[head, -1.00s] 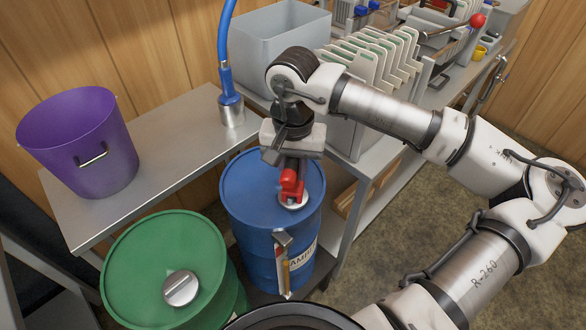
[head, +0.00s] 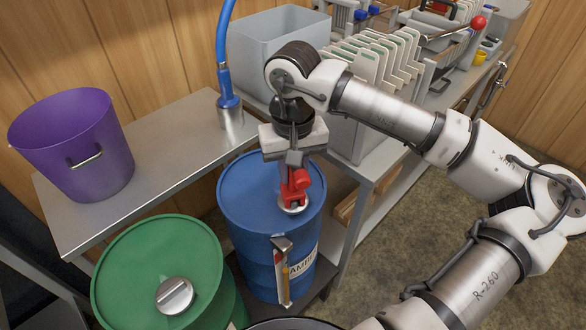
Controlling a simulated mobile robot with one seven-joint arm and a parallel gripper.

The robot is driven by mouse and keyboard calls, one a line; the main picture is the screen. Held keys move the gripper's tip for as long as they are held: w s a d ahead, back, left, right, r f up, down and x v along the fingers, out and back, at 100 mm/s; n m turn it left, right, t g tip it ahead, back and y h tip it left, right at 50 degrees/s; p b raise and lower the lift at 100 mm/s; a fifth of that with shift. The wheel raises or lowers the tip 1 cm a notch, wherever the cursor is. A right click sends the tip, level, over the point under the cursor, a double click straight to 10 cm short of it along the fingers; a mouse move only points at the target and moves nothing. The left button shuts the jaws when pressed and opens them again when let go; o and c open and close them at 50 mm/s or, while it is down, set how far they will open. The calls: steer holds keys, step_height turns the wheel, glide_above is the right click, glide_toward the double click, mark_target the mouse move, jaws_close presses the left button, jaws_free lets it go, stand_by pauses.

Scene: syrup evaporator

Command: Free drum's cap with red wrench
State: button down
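The blue drum (head: 245,190) stands upright in the middle, with a silver cap (head: 293,209) on its top near the right front edge. The red wrench (head: 297,188) is upright over this cap, with its lower end at the cap; I cannot tell how far it fits around it. My gripper (head: 294,168) points down above the drum and is shut on the red wrench's upper part. The fingers and wrench hide part of the cap. A green drum (head: 130,260) at the lower left has its own silver cap (head: 175,296).
A steel bench (head: 165,155) behind the drums carries a purple bucket (head: 75,150) and a blue hose with a metal nozzle (head: 230,115). A grey bin (head: 265,50) and a rack of pale plates (head: 385,55) stand behind my arm. A hammer-like tool (head: 281,270) hangs on the blue drum's front.

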steer(key=n+b, duration=0.2)
steer(key=n, duration=0.1)
steer(key=shift+f+n, duration=0.15)
steer(key=shift+n, duration=0.25)
steer(key=shift+n+b, duration=0.4)
steer(key=shift+n, duration=0.4)
steer(key=shift+n+b, duration=0.45)
steer(key=shift+n, duration=0.75)
steer(key=shift+r, duration=0.3)
steer(key=shift+r+p, duration=1.65)
steer(key=shift+r, duration=1.25)
